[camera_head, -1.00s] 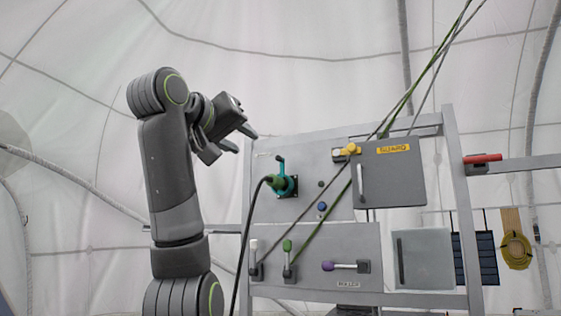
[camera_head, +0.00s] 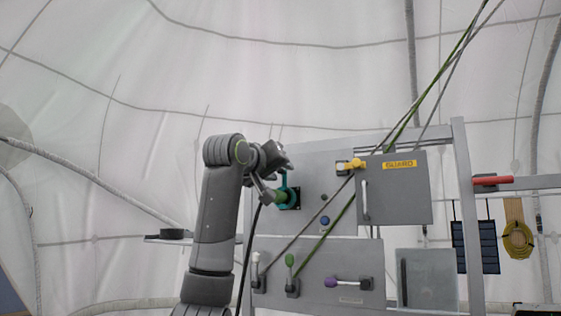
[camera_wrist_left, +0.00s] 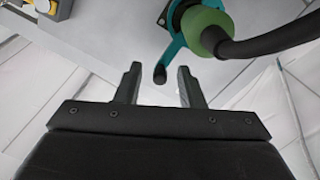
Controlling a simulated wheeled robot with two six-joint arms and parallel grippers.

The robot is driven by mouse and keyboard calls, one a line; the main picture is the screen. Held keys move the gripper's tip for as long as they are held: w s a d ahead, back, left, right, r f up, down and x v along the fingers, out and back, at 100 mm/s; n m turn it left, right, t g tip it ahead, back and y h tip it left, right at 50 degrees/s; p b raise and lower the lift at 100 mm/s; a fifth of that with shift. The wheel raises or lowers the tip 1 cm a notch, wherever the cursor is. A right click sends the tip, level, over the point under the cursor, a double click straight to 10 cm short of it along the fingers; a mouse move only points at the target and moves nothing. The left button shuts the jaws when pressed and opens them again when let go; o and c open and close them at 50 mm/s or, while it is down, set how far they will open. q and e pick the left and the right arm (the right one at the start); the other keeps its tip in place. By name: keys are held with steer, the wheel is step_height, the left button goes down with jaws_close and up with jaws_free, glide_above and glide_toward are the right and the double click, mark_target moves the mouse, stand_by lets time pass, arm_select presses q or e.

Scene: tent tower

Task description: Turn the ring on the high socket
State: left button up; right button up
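The high socket is on the upper left panel, with a teal ring (camera_head: 294,197) around it and a green plug (camera_head: 279,196) in it. The ring also shows in the left wrist view (camera_wrist_left: 176,46), with a lever ending in a dark tip (camera_wrist_left: 160,74). My left gripper (camera_head: 281,178) is at the socket and partly hides the lever in the head view. In the left wrist view the gripper (camera_wrist_left: 158,84) is open, with the dark tip between its fingertips and gaps on both sides. The green plug (camera_wrist_left: 203,31) is just right of the fingers. My right gripper is not in view.
A black cable (camera_wrist_left: 270,42) runs from the plug, close to the right finger. A yellow handle (camera_head: 352,164) and a grey GUARD door (camera_head: 396,188) are to the right. Several levers (camera_head: 291,262) sit below, and taut ropes (camera_head: 335,213) cross the panel.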

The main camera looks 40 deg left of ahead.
arm_select(q)
steer(key=shift+w+a, duration=0.2)
steer(key=shift+w, duration=0.45)
